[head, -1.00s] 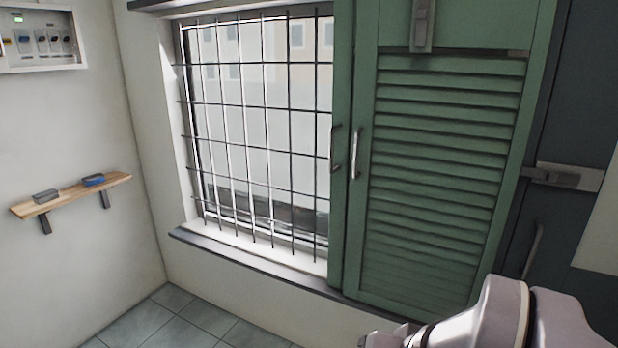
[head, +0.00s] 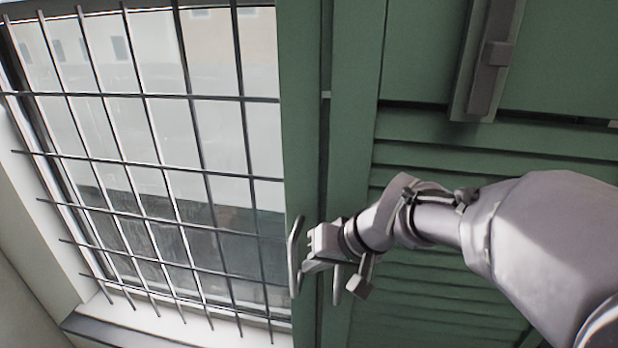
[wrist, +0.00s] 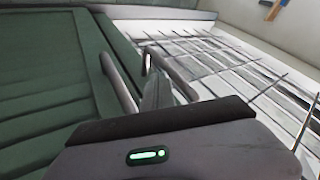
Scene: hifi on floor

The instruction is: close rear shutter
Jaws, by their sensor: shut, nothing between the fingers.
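A green louvred shutter leaf (head: 440,145) fills the right of the head view and the left of the wrist view (wrist: 45,95). A narrower green leaf (head: 303,110) stands at its left edge, beside the barred window. I cannot tell which leaf is the rear one. The narrow leaf has a bar handle (head: 294,255), and a second handle (head: 337,286) sits just right of it, partly behind my wrist. My gripper (head: 305,264) is shut and empty, close beside the left handle. In the wrist view its fingers (wrist: 157,92) lie between the two handles; contact is unclear.
A barred window (head: 180,150) is uncovered to the left, with a sill (head: 120,333) below. A latch (head: 487,65) sits high on the louvred leaf. The bars stand close to the left handle.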

